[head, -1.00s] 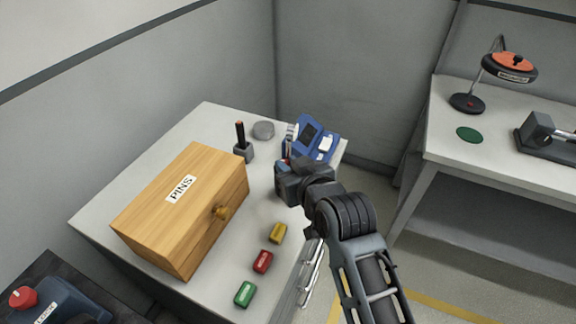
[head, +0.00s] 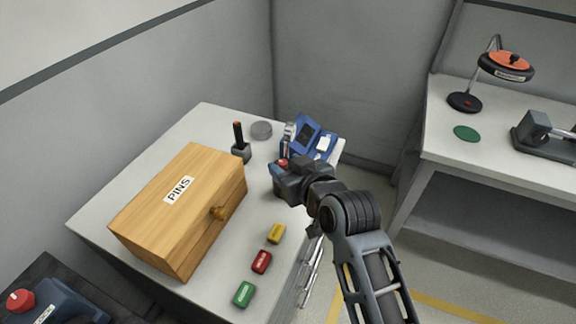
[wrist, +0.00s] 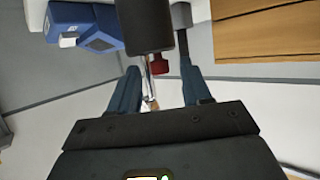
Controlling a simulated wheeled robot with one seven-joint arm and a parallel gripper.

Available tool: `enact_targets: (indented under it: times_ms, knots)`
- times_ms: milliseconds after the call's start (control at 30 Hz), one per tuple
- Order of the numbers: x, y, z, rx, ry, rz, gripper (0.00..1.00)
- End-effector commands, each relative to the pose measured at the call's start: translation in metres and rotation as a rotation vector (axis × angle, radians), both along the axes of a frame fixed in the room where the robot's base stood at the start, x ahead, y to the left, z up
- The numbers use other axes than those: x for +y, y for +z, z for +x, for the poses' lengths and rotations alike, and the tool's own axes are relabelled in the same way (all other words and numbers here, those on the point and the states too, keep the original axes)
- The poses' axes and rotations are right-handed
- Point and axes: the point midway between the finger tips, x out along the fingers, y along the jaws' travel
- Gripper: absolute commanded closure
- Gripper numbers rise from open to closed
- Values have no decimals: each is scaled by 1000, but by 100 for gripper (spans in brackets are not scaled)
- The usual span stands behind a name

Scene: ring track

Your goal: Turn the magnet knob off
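A small red knob (wrist: 159,65) shows in the wrist view, beside a black cylinder (wrist: 146,25) and a thin chrome rod (wrist: 148,88). I take it for the magnet knob, but no label is readable. In the head view a red spot (head: 283,163) shows just past my gripper, in front of an open blue case (head: 303,136). My gripper (wrist: 157,88) is open, its two blue-grey fingers apart. The red knob lies between or beyond them; I cannot tell contact. In the head view my gripper (head: 284,176) is above the table's right edge, and its wrist hides part of the stand.
The white table (head: 150,160) carries a wooden PINS box (head: 180,205), a dark holder (head: 241,151), a grey disc (head: 261,130) and yellow, red and green blocks (head: 261,262). A second table (head: 440,130) at right holds an orange-topped lamp (head: 506,66). Another red knob (head: 21,299) is at lower left.

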Motion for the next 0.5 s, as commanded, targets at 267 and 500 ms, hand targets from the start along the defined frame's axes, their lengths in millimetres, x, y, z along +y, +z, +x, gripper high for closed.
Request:
enact_targets:
  times_ms: [267,500]
  knots:
    - [-3,1,-4,0,0,0,52]
    - [-19,13,-30,-2,-1,-1,52]
